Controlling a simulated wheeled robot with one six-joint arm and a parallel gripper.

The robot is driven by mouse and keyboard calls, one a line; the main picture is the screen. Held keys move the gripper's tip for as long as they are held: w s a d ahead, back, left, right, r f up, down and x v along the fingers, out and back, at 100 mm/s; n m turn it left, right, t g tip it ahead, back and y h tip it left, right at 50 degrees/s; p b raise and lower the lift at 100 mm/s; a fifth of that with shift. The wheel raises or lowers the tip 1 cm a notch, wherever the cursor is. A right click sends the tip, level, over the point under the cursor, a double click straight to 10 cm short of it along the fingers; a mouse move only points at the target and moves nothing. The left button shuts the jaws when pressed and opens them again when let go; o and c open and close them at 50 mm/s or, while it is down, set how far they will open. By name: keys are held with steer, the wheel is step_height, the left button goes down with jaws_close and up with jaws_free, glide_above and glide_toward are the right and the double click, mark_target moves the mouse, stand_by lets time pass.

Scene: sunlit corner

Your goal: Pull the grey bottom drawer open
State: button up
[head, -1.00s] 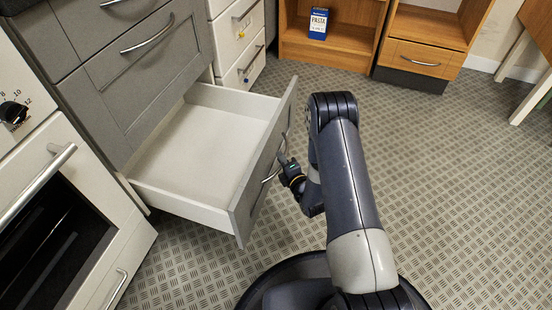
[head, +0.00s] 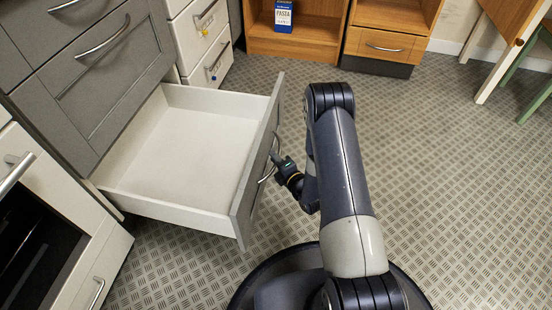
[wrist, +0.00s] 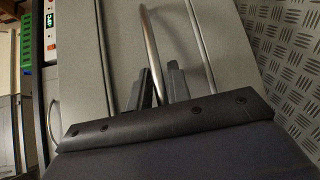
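The grey bottom drawer (head: 248,200) stands well out of its cabinet in the head view, and its white inside looks empty. Its curved metal handle (head: 264,177) is on the outer face of the front panel. My gripper (head: 277,160) is at this handle, on the outer side of the panel. In the wrist view the handle bar (wrist: 150,40) runs down between the two dark fingers of my gripper (wrist: 158,87). The fingers sit close on both sides of the bar. The lower end of the bar is hidden by the gripper.
The grey cabinet (head: 85,85) has closed drawers above. A white oven (head: 45,215) stands at lower left, and white drawers (head: 205,35) stand beyond. A wooden shelf with a blue pasta box (head: 284,17) is at the back. The floor (head: 440,190) to the right is clear.

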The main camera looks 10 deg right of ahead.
steer(key=o, duration=0.3)
steer(key=shift+o, duration=0.2)
steer(key=p+v, duration=0.3)
steer(key=v, duration=0.7)
steer(key=shift+s, duration=0.4)
steer(key=shift+w+d, duration=0.1)
steer(key=b+x, duration=0.2)
steer(key=x, duration=0.7)
steer(key=shift+w+b, duration=0.35)
steer(key=shift+b, duration=0.05)
steer(key=shift+w+a, duration=0.35)
steer(key=shift+w, duration=0.2)
